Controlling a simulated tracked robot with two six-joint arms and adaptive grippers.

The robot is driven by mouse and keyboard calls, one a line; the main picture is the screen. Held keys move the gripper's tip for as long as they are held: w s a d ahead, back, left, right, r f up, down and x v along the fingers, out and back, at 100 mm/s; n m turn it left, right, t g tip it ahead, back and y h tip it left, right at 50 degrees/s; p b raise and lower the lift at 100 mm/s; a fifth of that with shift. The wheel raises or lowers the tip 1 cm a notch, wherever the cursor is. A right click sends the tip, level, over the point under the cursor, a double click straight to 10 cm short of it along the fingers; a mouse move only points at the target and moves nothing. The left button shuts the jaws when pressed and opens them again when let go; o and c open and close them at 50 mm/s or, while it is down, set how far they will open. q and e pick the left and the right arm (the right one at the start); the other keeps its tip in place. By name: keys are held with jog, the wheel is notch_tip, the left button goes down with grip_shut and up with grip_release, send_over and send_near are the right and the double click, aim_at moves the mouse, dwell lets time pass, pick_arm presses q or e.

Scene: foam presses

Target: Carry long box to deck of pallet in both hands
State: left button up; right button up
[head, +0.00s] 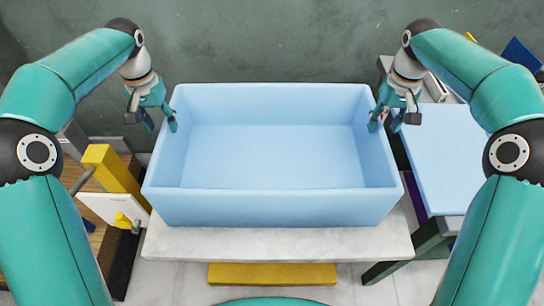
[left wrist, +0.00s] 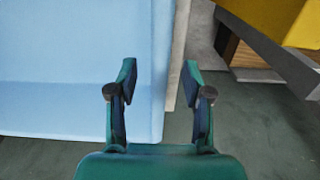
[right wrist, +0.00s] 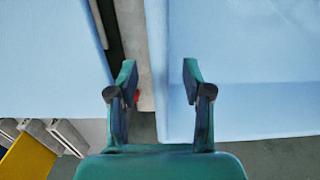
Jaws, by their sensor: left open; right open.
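The long box (head: 272,207) is a light blue open tray, empty inside, resting on a pale stone-like tabletop. My left gripper (head: 160,124) is open at its left end, one finger over the inside and one outside the rim. The left wrist view shows the box (left wrist: 75,60) edge between the spread fingers. My right gripper (head: 384,122) is open at the right end in the same way; the right wrist view shows the box (right wrist: 250,60) edge between its fingers. Neither gripper visibly pinches the wall. I cannot make out a pallet deck for certain.
The stone-like tabletop (head: 285,243) shows in front of the box, with a yellow bar (head: 272,274) below. A table with a light blue top (head: 450,150) stands to the right. Wooden and yellow equipment (head: 115,168) is close on the left. A green wall (head: 270,40) is behind.

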aim_at(167, 137)
pick_arm(q)
jog(key=shift+f, duration=2.75)
pick_arm(e)
jog(key=shift+f, duration=2.7)
pick_arm(q)
grip_shut()
pick_arm(e)
grip_shut()
pick_arm(q)
jog(key=shift+r, duration=0.1)
